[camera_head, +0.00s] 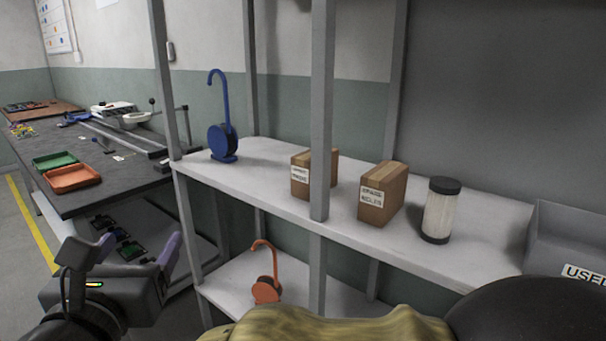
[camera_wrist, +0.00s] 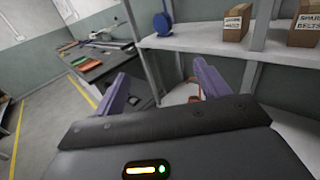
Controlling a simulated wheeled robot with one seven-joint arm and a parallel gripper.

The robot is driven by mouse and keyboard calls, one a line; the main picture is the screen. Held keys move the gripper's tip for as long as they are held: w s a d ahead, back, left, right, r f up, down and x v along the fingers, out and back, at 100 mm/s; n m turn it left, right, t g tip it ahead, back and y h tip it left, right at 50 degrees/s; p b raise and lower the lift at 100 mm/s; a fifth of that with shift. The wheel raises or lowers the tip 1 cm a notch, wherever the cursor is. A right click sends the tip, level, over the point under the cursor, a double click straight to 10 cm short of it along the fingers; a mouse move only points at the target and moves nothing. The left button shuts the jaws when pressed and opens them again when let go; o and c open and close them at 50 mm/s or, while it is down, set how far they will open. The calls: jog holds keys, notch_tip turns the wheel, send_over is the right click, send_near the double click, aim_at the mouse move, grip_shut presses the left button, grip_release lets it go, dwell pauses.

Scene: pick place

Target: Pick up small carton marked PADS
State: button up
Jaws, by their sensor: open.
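Two brown cartons with white labels stand on the upper white shelf. The left, smaller carton (camera_head: 299,187) is partly hidden by a grey post; its label may read PADS, but the print is too small to be sure. It also shows at the top of the wrist view (camera_wrist: 238,20). The right carton (camera_head: 379,198) has a label that seems to begin with SPARE; it is cut off in the wrist view (camera_wrist: 306,22). My gripper (camera_head: 138,246) is open and empty, left of the shelf unit and well apart from both cartons. Its two purple fingers are spread in the wrist view (camera_wrist: 160,78).
Grey posts (camera_head: 320,120) stand along the shelf front. A blue hook stand (camera_head: 222,142), a black-capped cylinder (camera_head: 440,212) and a grey bin (camera_head: 570,235) share the upper shelf. An orange hook stand (camera_head: 266,288) is below. A dark workbench (camera_head: 95,165) with trays is at left.

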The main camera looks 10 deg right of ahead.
jog(key=w+d+f+n+g+y, duration=0.1)
jog(key=w+d+f+n+y, duration=0.15)
jog(key=w+n, duration=0.35)
jog(key=w+d+f+n+y, duration=0.15)
jog(key=w+f+n, duration=0.3)
jog(key=n, duration=0.45)
jog(key=w+d+f+n+g, duration=0.2)
jog(key=d+f+n+g, duration=0.35)
jog(key=f+n, duration=0.4)
jog(key=s+d+f+n+g+h, duration=0.1)
jog(key=s+d+f+n+g, duration=0.3)
jog(key=s+d+f+n, duration=0.2)
jog(key=s+d+f+n+g+h, duration=0.1)
jog(key=s+d+f+n+g, duration=0.4)
jog(key=d+f, duration=0.5)
jog(key=s+d+n, duration=0.1)
jog(key=s+d, duration=0.1)
jog(key=d, duration=0.3)
jog(key=shift+s+h, duration=0.25)
jog(key=shift+h, duration=0.15)
jog(key=shift+f, duration=0.1)
jog(key=shift+c, duration=0.4)
